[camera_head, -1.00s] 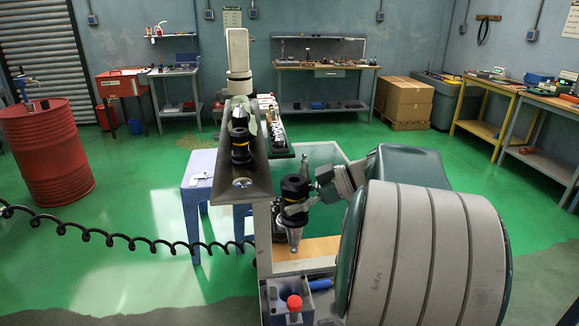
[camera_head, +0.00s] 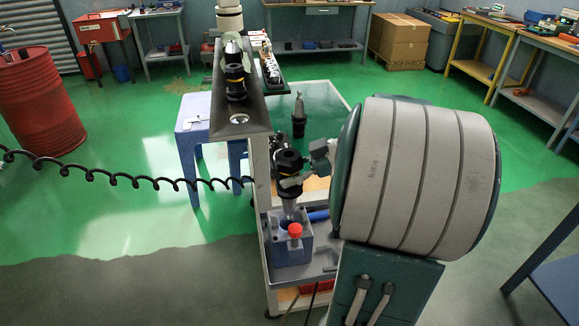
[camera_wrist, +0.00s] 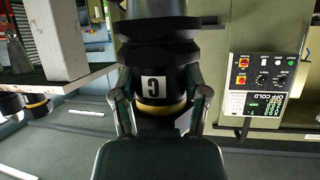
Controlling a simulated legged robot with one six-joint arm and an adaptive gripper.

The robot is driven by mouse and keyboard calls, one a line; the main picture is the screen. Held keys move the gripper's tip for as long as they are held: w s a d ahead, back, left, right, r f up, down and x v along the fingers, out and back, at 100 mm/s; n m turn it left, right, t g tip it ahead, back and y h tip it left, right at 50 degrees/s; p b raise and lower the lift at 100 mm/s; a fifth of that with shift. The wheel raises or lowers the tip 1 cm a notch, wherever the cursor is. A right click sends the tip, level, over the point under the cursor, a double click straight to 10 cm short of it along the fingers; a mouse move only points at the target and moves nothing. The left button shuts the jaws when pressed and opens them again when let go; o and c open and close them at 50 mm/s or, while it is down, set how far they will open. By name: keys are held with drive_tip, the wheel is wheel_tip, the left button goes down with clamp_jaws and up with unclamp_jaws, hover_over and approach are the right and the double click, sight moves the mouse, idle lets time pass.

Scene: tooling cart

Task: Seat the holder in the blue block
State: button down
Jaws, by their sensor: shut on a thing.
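My gripper (camera_head: 299,182) is shut on a black tool holder (camera_head: 289,160) with a metal taper pointing down. In the wrist view the gripper (camera_wrist: 161,112) has one finger on each side of the holder (camera_wrist: 155,82), which carries a yellow ring and a white letter tag. The blue block (camera_head: 291,250) sits on the cart directly below. The holder is roughly upright and its taper's lower end is at the block's top. I cannot tell how far it is inside, as the opening is partly hidden. A red knob (camera_head: 295,230) is on the block's front.
A metal rack (camera_head: 254,112) holds another black holder (camera_head: 236,82) and has an empty hole (camera_head: 239,119) nearer me. Another holder (camera_head: 299,118) stands taper-up behind my gripper. A blue stool (camera_head: 193,128) is left of the cart. A coiled black cable (camera_head: 120,178) crosses at left.

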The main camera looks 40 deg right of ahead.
sight(290, 210)
drive_tip(key=shift+f, duration=5.35)
drive_tip(key=shift+f, duration=0.25)
unclamp_jaws()
drive_tip(key=shift+f, duration=0.1)
